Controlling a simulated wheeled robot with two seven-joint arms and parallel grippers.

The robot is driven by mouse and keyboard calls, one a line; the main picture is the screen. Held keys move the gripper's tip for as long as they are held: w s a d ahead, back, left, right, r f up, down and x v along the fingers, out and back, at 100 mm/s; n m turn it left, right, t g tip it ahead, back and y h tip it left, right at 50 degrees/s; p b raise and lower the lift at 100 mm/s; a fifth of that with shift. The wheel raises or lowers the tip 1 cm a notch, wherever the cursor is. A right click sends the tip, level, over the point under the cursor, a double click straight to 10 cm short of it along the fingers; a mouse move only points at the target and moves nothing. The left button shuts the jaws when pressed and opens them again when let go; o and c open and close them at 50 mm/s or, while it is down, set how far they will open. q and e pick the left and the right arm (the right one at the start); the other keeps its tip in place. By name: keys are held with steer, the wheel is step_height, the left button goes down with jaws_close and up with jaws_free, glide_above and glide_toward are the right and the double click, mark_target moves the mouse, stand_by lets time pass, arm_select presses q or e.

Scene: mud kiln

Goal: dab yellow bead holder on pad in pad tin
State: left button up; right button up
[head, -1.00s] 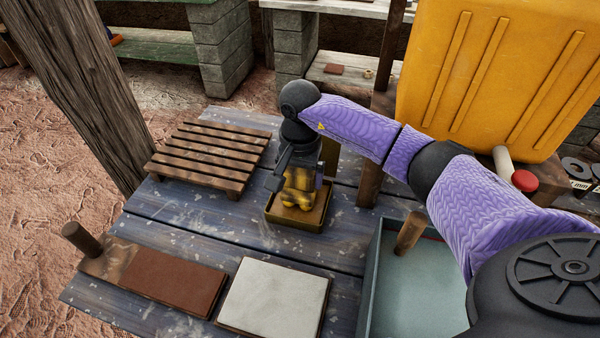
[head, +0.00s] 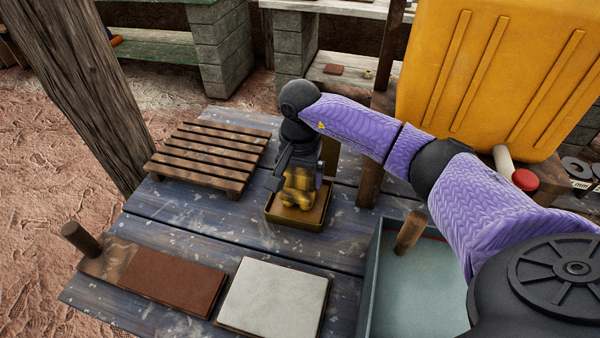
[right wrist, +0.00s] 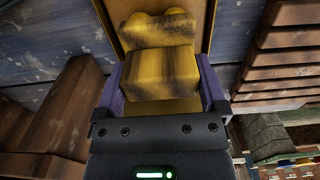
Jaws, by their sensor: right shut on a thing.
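The yellow bead holder (head: 298,188), streaked with dark brown, stands in the pad tin (head: 275,215), a shallow tray with a brownish-yellow pad (head: 314,212) inside. My right gripper (head: 296,178) points down over the tin and is shut on the holder. In the right wrist view the holder (right wrist: 160,72) sits between the two fingers, with its rounded lower end over the pad. The holder's lower end looks to be at the pad, but I cannot tell if it touches. My left gripper is not in view.
A slatted wooden rack (head: 210,155) stands left of the tin. A brown block with a handle (head: 175,283) and a white slab (head: 274,295) lie in front. A blue-grey tray (head: 430,290) is at the right, near a wooden post (head: 370,185). A large yellow container (head: 500,75) stands behind.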

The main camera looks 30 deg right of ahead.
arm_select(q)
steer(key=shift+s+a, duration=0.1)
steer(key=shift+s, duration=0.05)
arm_select(e)
steer(key=shift+f, duration=0.1)
steer(key=shift+r+p, duration=0.4)
steer(key=shift+r, duration=0.1)
step_height(320, 180, up, 6)
steer(key=p, duration=0.4)
steer(key=shift+r, duration=0.15)
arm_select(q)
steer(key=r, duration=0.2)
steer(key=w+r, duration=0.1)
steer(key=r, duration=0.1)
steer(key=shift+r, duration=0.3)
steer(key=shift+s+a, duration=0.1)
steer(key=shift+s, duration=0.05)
